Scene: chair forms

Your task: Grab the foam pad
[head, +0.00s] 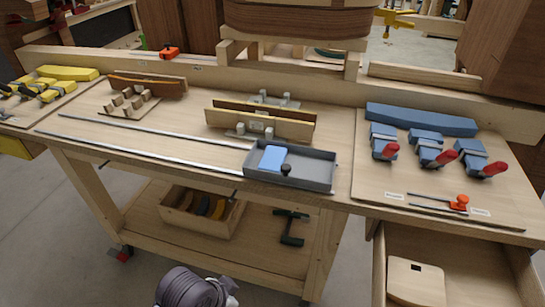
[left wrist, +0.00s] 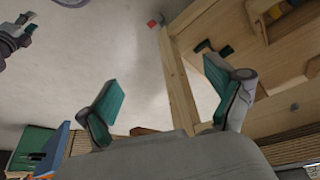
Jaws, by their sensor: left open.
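A small flat light-blue pad (head: 272,158) lies in the shallow grey tray (head: 315,170) at the front middle of the workbench. A long blue block (head: 420,119) lies at the back of the right-hand board, and a yellow block (head: 67,73) at the far left. I cannot tell by sight which of these is foam. My left gripper (left wrist: 163,75) shows in the left wrist view with its two teal-padded fingers wide apart and nothing between them. Floor and wooden bench framing show beyond the fingers. My right gripper is not in view.
Blue clamps with red handles (head: 437,155) stand on the right board. Wooden jigs (head: 262,122) stand behind the tray, and long metal rods (head: 150,150) lie to its left. An open drawer (head: 460,265) juts out below right. A wooden box (head: 200,212) sits on the lower shelf.

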